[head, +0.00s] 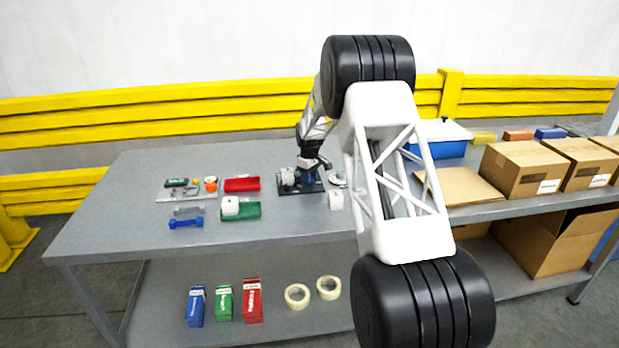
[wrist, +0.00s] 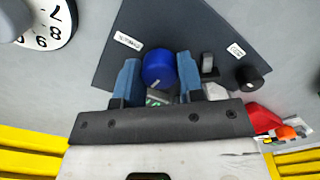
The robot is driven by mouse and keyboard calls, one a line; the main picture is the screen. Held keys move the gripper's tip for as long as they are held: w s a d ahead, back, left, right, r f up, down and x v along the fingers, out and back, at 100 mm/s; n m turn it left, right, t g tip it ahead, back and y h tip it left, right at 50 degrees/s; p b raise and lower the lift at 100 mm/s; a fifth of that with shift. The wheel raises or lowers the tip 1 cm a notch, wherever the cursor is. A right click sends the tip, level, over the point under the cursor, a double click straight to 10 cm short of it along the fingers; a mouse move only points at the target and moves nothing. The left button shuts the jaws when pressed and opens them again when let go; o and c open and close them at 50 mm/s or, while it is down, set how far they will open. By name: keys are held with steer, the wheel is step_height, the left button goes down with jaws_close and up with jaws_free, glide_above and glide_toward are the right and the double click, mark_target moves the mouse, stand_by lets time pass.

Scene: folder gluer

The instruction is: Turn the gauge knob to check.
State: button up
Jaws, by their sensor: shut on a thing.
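A dark panel (wrist: 205,30) fills the upper middle of the wrist view and lies on the table in the head view (head: 318,188). A round blue knob (wrist: 159,66) with a small pale mark stands on it. My gripper (wrist: 159,78) is shut on the blue knob, one bluish finger on each side. In the head view my gripper (head: 311,168) points down at the panel, and the knob is mostly hidden. Two white labels sit on the panel, too small to read. A smaller black knob (wrist: 252,77) and a grey lever (wrist: 207,64) are to the right.
A white numbered dial (wrist: 48,22) is at the wrist view's upper left. A blue bin (head: 445,149) and cardboard boxes (head: 525,168) stand right. The table's left front is clear.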

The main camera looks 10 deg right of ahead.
steer(key=m, duration=0.4)
steer(key=shift+m, duration=0.3)
steer(key=m, duration=0.4)
steer(key=shift+m, duration=0.3)
steer(key=m, duration=0.4)
steer(key=shift+m, duration=2.3)
steer(key=o, duration=0.9)
